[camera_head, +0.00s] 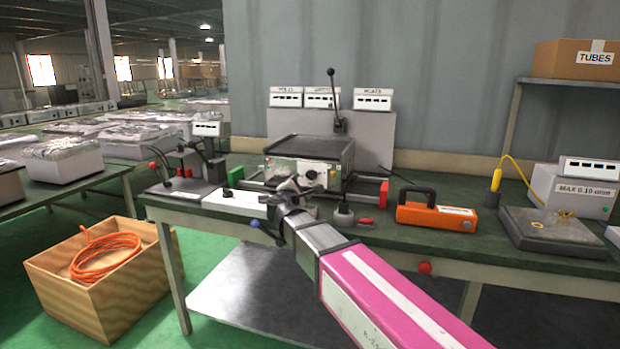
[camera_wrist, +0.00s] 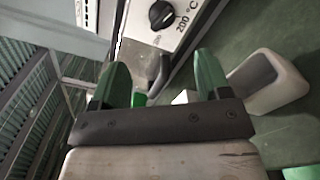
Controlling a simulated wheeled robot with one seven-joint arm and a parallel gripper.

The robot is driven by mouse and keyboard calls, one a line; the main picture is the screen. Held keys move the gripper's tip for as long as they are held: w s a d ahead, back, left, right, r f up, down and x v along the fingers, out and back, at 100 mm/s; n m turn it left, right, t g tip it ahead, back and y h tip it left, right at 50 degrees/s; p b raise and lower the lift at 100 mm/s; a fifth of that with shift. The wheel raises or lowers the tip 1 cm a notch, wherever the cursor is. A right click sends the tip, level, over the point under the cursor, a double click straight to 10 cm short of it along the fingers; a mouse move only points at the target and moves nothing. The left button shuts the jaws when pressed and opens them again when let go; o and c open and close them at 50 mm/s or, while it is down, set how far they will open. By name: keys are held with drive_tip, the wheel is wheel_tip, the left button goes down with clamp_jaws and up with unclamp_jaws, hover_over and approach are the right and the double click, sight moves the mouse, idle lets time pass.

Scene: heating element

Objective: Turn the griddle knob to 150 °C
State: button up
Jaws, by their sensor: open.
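The griddle (camera_head: 312,150), a dark flat-topped box with a pale front panel, stands on the green workbench. Its front panel carries a knob, small and hard to make out in the head view. In the wrist view the black round knob (camera_wrist: 162,14) shows at the top, on a white panel beside the print "200 °C". Its pointer setting is not clear. My gripper (camera_wrist: 160,78) is open and empty, its two green fingers spread below the knob and apart from it. In the head view my gripper (camera_head: 290,190) is in front of the griddle and hides part of its lower front.
An orange tool (camera_head: 435,215) stands right of the griddle, with a small grey knobbed device (camera_head: 343,214) nearer. A wooden crate with orange cable (camera_head: 105,258) is on the floor left. Bench front right of the orange tool has some free room.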

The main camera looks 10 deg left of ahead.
sight(310, 176)
drive_tip(key=w+n, duration=0.2)
drive_tip(key=w, duration=0.1)
drive_tip(key=w+n, duration=0.2)
drive_tip(key=w, duration=0.2)
drive_tip(key=w+d+n, duration=0.1)
drive_tip(key=w+n, duration=0.2)
drive_tip(key=w, duration=0.1)
drive_tip(key=shift+w+r, duration=0.1)
idle(0.4)
drive_tip(key=c, duration=0.9)
